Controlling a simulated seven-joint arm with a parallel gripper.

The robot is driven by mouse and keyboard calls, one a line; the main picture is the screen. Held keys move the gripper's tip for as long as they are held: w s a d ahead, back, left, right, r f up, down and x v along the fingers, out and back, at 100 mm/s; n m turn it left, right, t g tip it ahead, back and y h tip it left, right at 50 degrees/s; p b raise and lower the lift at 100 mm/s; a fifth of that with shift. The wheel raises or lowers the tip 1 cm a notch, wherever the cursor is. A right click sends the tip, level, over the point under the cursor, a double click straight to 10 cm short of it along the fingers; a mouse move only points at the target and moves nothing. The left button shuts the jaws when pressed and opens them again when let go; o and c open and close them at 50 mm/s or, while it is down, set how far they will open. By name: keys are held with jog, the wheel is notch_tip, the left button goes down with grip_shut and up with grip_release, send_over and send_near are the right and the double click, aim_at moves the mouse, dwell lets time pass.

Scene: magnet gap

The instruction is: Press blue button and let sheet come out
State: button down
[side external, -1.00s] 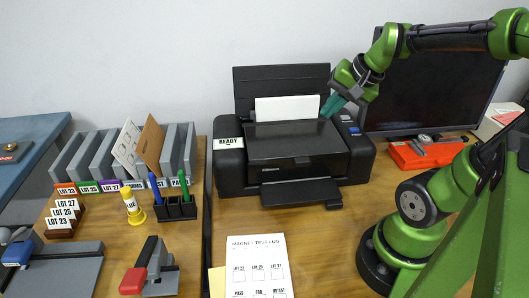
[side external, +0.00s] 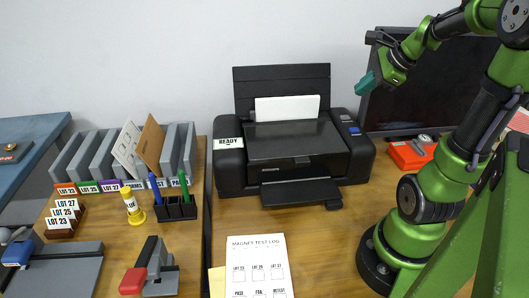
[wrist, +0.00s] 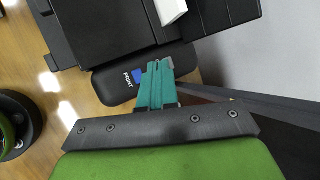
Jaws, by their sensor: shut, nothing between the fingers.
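The black printer (side external: 295,145) stands on the wooden desk with a "READY" label (side external: 228,143) on its left top. White paper (side external: 287,108) stands in its rear feed, and its front output tray (side external: 300,194) is empty. The blue button (side external: 353,131) is on the printer's right top panel. In the wrist view the blue button (wrist: 138,76) lies beside the word "PRINT", just left of my teal fingertips. My gripper (side external: 364,85) is shut and empty, held above and slightly right of the button, apart from the printer. It also shows in the wrist view (wrist: 159,65).
A dark monitor (side external: 432,100) stands behind my arm, with a red tray (side external: 410,153) in front of it. A "MAGNET TEST LOG" sheet (side external: 257,262) lies in front of the printer. File holders (side external: 75,160) and a pen holder (side external: 176,208) stand at left.

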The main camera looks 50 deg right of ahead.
aim_at(355, 130)
jog(key=shift+f, duration=4.3)
jog(key=shift+f, duration=0.1)
jog(key=shift+f, duration=0.3)
